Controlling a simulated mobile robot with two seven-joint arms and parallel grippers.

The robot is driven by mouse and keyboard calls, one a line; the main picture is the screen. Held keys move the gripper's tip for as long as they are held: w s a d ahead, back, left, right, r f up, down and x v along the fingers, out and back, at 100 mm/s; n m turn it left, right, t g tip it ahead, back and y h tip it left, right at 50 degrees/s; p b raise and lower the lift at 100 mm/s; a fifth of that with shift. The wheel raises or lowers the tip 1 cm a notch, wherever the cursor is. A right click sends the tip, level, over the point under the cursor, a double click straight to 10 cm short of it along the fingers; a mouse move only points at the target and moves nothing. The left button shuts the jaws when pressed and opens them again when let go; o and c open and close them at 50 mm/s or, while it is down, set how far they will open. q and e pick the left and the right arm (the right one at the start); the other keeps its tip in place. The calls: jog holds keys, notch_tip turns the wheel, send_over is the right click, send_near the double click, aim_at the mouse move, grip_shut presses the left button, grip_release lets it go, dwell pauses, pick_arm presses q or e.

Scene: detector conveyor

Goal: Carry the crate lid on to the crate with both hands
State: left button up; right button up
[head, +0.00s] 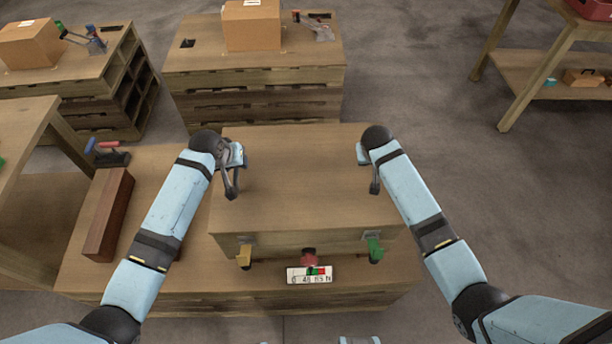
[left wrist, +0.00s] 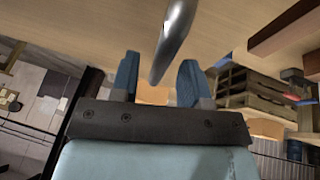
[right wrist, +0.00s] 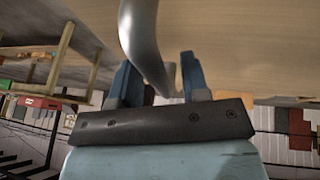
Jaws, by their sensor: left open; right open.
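The wooden crate lid (head: 300,185) lies level over the crate (head: 335,243) in the middle of the table; I see no clear gap, but the seam is hard to make out. A curved metal handle stands at each side of the lid. My left gripper (head: 237,157) is open, with the left handle (left wrist: 174,40) between its fingers. My right gripper (head: 364,155) is open, with the right handle (right wrist: 143,45) between its fingers. I cannot tell whether the fingers touch the handles. Yellow (head: 244,256) and green (head: 375,250) latches show at the crate's front.
A small readout (head: 309,275) with a red part is at the crate's front. A long brown block (head: 108,215) and a stand with red and blue handles (head: 106,153) are at the table's left. A pallet-like bench with a cardboard box (head: 252,25) stands behind.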

jog(key=shift+s+a+r, duration=0.1)
jog(key=shift+r, duration=0.15)
pick_arm(q)
jog(key=v, duration=1)
pick_arm(e)
jog(key=v, duration=1.1)
jog(key=shift+s+r, duration=0.15)
jog(key=shift+r, duration=0.05)
pick_arm(q)
jog(key=shift+s+r, duration=0.1)
